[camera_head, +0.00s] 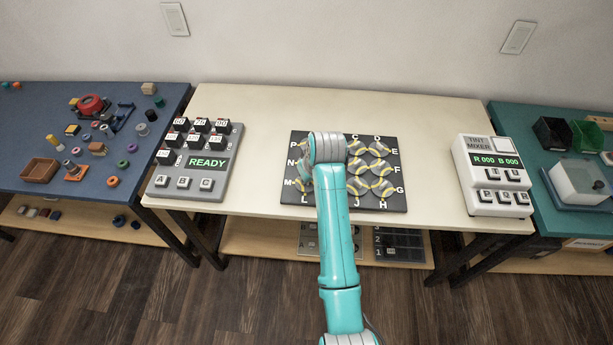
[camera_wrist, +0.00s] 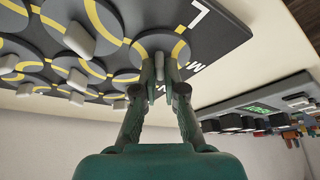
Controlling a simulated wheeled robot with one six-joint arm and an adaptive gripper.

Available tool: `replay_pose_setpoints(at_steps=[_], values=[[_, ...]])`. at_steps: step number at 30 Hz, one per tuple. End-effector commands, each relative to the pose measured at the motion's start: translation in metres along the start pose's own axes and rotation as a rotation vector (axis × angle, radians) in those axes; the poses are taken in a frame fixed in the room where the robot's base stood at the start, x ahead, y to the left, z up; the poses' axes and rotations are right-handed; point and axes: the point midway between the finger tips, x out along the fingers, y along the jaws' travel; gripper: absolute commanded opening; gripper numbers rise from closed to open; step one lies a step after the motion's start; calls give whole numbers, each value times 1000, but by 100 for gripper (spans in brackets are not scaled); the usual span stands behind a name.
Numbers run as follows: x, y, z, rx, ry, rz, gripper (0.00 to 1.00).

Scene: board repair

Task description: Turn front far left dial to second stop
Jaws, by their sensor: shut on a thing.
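The dark dial board (camera_head: 395,205) lies on the white table, with letters around its edge and round grey dials crossed by yellow bands. The front far left dial (camera_head: 305,185) is partly hidden by my arm in the head view. In the wrist view this dial (camera_wrist: 178,45) is at the board's corner, beside the letters L and M. My gripper (camera_wrist: 168,72) is shut on its raised grip, with one finger on each side. The grip is mostly hidden between the fingers, so its exact angle is hard to read.
Other dials with raised grips (camera_wrist: 80,38) stand close beside the gripper. A grey keypad box (camera_head: 190,160) reading READY is left of the board. A tint mixer box (camera_head: 492,175) is at the right. Bare white tabletop (camera_head: 425,150) lies between board and mixer.

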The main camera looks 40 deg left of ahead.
Motion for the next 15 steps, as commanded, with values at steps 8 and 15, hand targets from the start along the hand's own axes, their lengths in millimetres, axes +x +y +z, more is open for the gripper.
replay_pose_setpoints(at_steps=[8, 15], values=[[0, 1, 0, -142, -2, -60, 0], [0, 1, 0, -200, -2, -84, 0]])
